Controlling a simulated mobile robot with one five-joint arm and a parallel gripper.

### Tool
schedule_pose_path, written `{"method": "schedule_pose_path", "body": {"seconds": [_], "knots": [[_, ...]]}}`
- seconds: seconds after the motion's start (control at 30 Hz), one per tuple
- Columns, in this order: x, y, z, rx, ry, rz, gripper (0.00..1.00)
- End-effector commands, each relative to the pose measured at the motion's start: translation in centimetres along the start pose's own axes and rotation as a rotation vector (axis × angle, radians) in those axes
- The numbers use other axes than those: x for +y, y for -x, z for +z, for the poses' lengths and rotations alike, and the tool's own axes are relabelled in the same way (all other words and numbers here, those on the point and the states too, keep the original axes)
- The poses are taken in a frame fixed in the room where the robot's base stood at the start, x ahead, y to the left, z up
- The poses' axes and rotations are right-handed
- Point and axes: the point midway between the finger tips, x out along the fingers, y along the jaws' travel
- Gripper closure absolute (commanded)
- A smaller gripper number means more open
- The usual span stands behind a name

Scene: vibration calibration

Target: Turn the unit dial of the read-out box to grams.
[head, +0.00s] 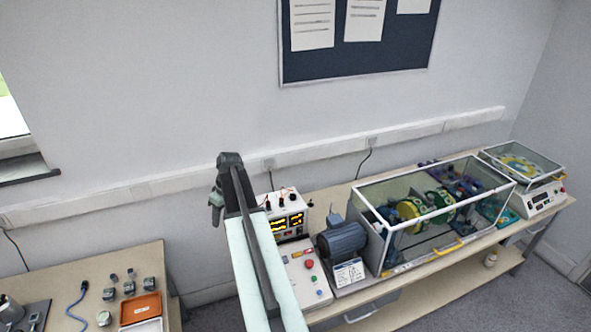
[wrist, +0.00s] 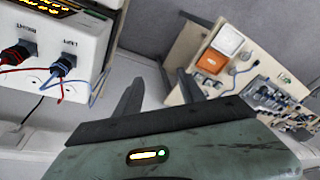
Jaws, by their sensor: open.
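The read-out box (head: 284,208) is white with lit yellow digits in dark windows. It stands at the back of the bench, just right of my raised arm in the head view. In the wrist view the read-out box (wrist: 62,48) shows upside down at upper left, with a red plug and a blue plug in sockets marked RIGHT and LEFT. I cannot make out its unit dial in either view. My gripper (wrist: 157,90) is open and empty, beside the box and apart from it. In the head view my gripper (head: 216,200) is partly hidden by my arm.
A blue-grey motor (head: 341,239), a button panel (head: 305,273) and a clear-walled guard case (head: 440,246) line the bench to the right. A side table (head: 92,268) at left bears an orange tray (head: 140,308). A floor gap separates table and bench.

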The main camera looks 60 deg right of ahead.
Motion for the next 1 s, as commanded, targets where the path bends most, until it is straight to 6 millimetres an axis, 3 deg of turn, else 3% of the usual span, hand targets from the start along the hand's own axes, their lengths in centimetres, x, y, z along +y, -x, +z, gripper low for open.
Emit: {"method": "schedule_pose_path", "body": {"seconds": [0.03,0.1,0.2,0.3,0.43,0.67,1.0], "knots": [[6.4,3.3,1.3,0.032,-0.012,0.01,0.54],[12.4,5.4,4.3,0.07,0.0,0.024,0.54],[19.6,8.1,8.7,0.115,0.013,0.05,0.54],[24.4,10.1,12.6,0.146,0.024,0.075,0.54],[26.8,11.2,15.1,0.164,0.036,0.09,0.54],[27.0,10.5,15.3,0.164,0.039,0.092,0.54],[27.5,4.9,14.6,0.164,0.039,0.091,0.54]]}}
